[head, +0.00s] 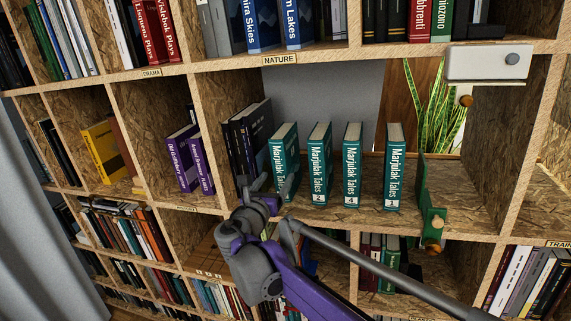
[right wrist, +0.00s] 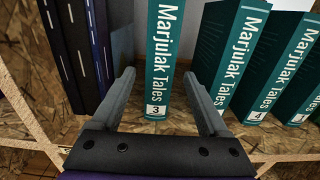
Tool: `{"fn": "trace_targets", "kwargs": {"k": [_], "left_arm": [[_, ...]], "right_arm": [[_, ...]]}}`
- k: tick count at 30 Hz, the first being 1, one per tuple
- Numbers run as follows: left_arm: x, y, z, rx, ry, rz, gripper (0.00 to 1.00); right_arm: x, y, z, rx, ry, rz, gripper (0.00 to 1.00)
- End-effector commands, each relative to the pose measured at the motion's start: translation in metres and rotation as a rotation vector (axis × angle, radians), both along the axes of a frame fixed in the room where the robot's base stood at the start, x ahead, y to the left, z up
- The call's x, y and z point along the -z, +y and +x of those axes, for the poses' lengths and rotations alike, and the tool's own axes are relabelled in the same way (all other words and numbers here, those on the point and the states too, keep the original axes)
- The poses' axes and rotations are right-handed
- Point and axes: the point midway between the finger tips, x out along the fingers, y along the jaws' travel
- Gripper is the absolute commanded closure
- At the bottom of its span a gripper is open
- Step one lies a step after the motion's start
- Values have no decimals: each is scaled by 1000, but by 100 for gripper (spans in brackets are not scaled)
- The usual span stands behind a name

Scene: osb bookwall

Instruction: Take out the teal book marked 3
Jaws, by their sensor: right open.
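The teal book marked 3 (right wrist: 160,60) stands upright, spine outward, in the right wrist view, with "Marjulak Tales" on it. It is the leftmost teal book (head: 284,150) in the head view, where my gripper hides its lower part. My right gripper (right wrist: 158,80) is open, with one finger on each side of the spine. A gap shows beside each finger, so it is not closed on the book. In the head view the right gripper (head: 275,184) is at the shelf front, before that book. My left gripper is not in view.
Dark books (head: 248,140) stand close on the left. Several more teal books (head: 352,165) stand apart on the right, then a green bookend (head: 424,200) with a brass knob. A plant (head: 432,110) is behind. A white box (head: 487,62) hangs at the upper right.

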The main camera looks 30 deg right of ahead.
Motion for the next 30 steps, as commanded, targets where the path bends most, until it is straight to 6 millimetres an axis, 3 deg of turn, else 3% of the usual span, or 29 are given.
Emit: {"fn": "trace_targets", "kwargs": {"k": [30], "left_arm": [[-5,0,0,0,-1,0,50]], "right_arm": [[0,-28,24,1,0,0,22]]}}
